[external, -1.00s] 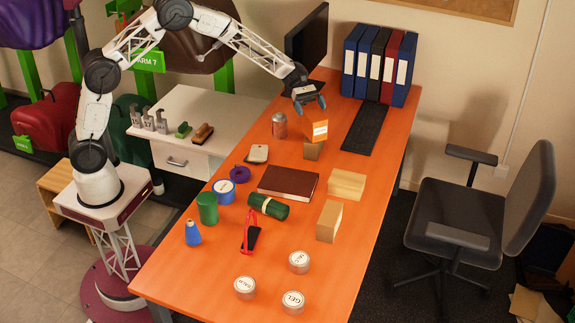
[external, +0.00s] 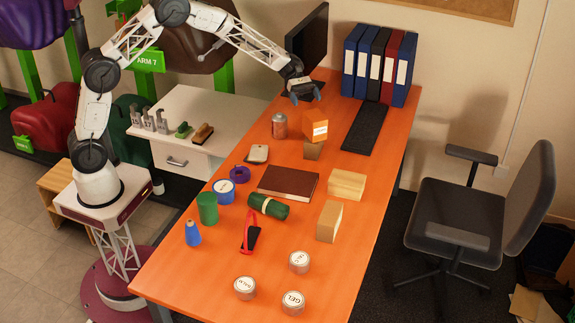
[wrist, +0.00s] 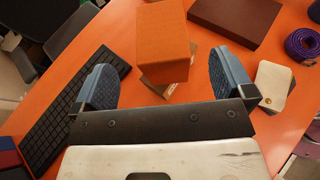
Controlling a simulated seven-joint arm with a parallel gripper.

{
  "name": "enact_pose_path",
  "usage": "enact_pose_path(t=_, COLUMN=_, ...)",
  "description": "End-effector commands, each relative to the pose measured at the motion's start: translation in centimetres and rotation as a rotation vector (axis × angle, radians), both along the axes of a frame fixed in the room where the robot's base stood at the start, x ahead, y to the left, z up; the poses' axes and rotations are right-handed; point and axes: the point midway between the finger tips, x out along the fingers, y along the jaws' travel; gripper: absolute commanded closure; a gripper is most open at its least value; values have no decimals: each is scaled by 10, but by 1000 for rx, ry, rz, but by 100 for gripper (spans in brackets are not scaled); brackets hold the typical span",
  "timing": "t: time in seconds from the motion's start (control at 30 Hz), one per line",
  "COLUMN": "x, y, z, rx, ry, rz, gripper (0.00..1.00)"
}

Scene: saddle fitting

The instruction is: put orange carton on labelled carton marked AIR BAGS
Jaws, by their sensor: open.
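No AIR BAGS print is legible on any carton. My gripper (external: 306,97) is open and empty, above and behind the orange carton. In the wrist view the open fingers of my gripper (wrist: 161,68) are spread to either side of the orange carton, with visible gaps.
Two tan cartons (external: 347,184) (external: 329,221) stand nearer the front right. A brown book (external: 288,182), a can (external: 279,126) and a black keyboard (external: 365,129) lie around the stack. Binders (external: 378,64) and a monitor (external: 307,38) stand at the back.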

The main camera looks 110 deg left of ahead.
Motion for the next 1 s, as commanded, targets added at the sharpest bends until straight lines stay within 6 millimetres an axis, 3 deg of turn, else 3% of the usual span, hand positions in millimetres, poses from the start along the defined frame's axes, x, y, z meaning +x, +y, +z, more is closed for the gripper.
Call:
enact_pose_path(t=0.57, x=1, y=-9, z=5, rx=15, ry=0, rz=-16, gripper=0)
enact_pose_path(t=0.77, x=4, y=-45, z=25, rx=78, ry=-2, rz=-80, gripper=0)
enact_pose_path(t=1.0, x=2, y=-130, z=67, rx=229, ry=-16, rz=-240, gripper=0)
